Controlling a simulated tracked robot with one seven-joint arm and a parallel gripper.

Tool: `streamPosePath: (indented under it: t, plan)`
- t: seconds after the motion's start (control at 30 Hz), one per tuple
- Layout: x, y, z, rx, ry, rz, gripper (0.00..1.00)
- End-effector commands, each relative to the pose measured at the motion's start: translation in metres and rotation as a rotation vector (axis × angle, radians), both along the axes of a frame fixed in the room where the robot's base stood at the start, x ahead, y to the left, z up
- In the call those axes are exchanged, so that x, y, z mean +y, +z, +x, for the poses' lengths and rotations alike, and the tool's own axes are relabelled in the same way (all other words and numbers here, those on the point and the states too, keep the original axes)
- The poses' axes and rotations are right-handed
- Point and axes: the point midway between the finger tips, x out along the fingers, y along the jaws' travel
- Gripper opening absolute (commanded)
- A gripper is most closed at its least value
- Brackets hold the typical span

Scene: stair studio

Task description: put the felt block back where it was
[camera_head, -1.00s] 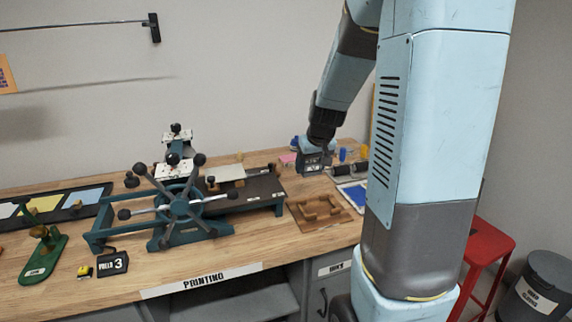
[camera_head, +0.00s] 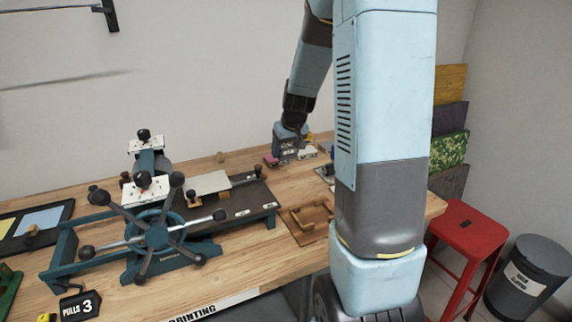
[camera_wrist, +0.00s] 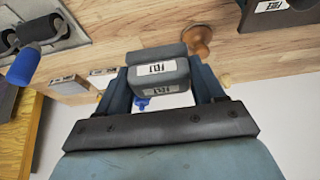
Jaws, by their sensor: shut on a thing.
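My gripper (camera_wrist: 158,66) is shut on a dark grey block (camera_wrist: 160,84) with white labels, which looks like the felt block. One finger lies on each side of it in the wrist view. In the head view my gripper (camera_head: 286,142) is over the back of the workbench, beyond the far right end of the press bed. The block (camera_head: 285,153) shows below it, with a pink item (camera_head: 270,160) beside it. I cannot tell whether the block touches the bench.
The press (camera_head: 165,230) with its spoked wheel stands left. A brown wooden tray (camera_head: 300,236) lies nearer the bench front. In the wrist view, a roller with a blue handle (camera_wrist: 23,67) is at left and a wooden knob (camera_wrist: 198,38) is close beside the block. A red stool (camera_head: 467,228) stands right.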

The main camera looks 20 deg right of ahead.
Motion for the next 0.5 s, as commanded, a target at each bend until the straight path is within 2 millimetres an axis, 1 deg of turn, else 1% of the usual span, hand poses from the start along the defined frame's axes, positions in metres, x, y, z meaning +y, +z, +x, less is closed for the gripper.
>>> streamPosePath:
  t: [0.03,0.2,0.5]
  plan:
    - [-0.005,-0.005,0.009,0.001,-0.001,0.0,0.35]
    - [-0.017,-0.018,0.035,0.001,0.0,0.0,0.35]
    - [-0.032,-0.058,0.063,0.001,0.0,0.0,0.35]
